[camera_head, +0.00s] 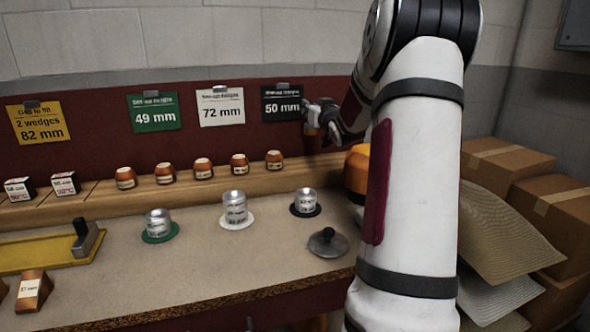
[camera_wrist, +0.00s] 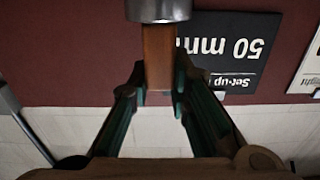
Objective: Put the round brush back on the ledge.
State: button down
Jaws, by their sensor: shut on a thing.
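The round brush shows in the wrist view as a brown wooden handle (camera_wrist: 158,58) with a metal collar (camera_wrist: 158,10); its bristles are out of that picture. My gripper (camera_wrist: 160,88) is shut on the handle, one finger on each side. In the head view my gripper (camera_head: 322,112) is beside the black 50 mm card, above the ledge's right end and clear of it; the brush is too small there to make out well. The wooden ledge (camera_head: 200,189) runs along the back of the bench, below the red wall board.
Several small brown-and-white pieces (camera_head: 203,168) and two white boxes (camera_head: 65,184) stand on the ledge. Metal cylinders on green, white (camera_head: 236,210) and black discs stand on the bench, with a knobbed grey disc (camera_head: 328,243). Cartons (camera_head: 505,165) are at the right. The ledge's right end looks bare.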

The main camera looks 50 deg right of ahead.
notch_tip(320, 180, down, 5)
jog(key=shift+r+b, duration=0.2)
jog(key=shift+b, duration=0.5)
jog(key=shift+f+b, duration=0.75)
jog(key=shift+f, duration=1.9)
jog(key=shift+f, duration=0.15)
jog(key=c, duration=1.5)
grip_release()
